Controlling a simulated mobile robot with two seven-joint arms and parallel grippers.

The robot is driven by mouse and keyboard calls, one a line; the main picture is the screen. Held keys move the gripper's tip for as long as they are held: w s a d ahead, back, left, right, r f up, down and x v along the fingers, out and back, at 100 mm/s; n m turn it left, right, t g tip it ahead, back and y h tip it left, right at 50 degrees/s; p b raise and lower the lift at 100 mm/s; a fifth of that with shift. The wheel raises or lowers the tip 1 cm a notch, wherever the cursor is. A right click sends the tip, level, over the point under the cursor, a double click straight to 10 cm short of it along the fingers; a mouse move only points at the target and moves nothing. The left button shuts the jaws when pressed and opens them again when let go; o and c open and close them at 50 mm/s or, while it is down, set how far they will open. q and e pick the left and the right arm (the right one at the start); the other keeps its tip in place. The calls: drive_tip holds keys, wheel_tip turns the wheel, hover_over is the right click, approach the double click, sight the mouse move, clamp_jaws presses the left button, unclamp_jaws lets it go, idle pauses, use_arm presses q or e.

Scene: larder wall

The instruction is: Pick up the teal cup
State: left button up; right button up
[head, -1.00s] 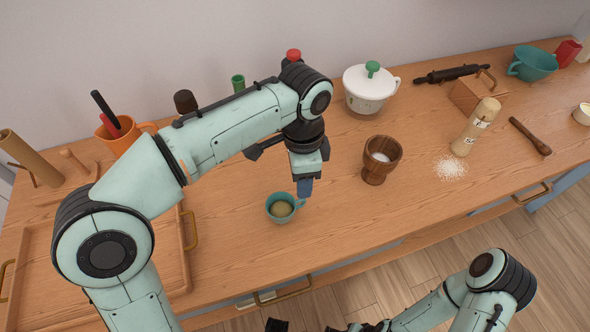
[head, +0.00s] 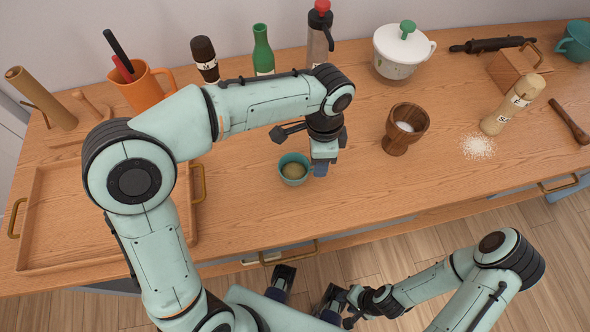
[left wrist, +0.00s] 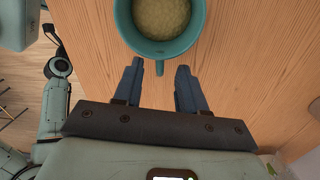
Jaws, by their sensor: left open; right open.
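A small teal cup (head: 284,171) with yellowish contents stands upright on the wooden counter. My left gripper (head: 320,172) is just right of it, pointing down. In the left wrist view the teal cup (left wrist: 160,46) is at the top, and its handle points toward my open left gripper (left wrist: 160,68). The handle end lies between the fingertips in that picture; I cannot tell whether they touch it. A larger teal cup (head: 574,44) is at the far right edge, partly cut off. My right gripper (head: 307,290) is open and empty, low in front of the counter.
A wooden mortar (head: 399,141) stands right of my left gripper, with a shaker (head: 513,103) and spilled white grains (head: 478,146) beyond. A wooden tray (head: 45,215) lies left. Bottles and an orange mug (head: 143,90) stand behind. The counter in front of the small cup is clear.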

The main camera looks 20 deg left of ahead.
use_arm(q)
drive_tip(key=shift+s+f, duration=0.1)
drive_tip(key=shift+f, duration=1.35)
clamp_jaws()
use_arm(e)
drive_tip(key=shift+f, duration=0.25)
use_arm(q)
drive_tip(key=shift+r, duration=0.15)
wheel_tip(320, 180, up, 26)
drive_tip(key=p, duration=0.9)
use_arm(e)
drive_tip(key=w+r, duration=0.5)
drive_tip(key=r, duration=0.6)
drive_tip(key=shift+w+t, duration=0.4)
drive_tip(key=shift+f, duration=0.1)
use_arm(q)
drive_tip(key=shift+s, duration=0.1)
use_arm(e)
drive_tip(key=shift+s, duration=0.2)
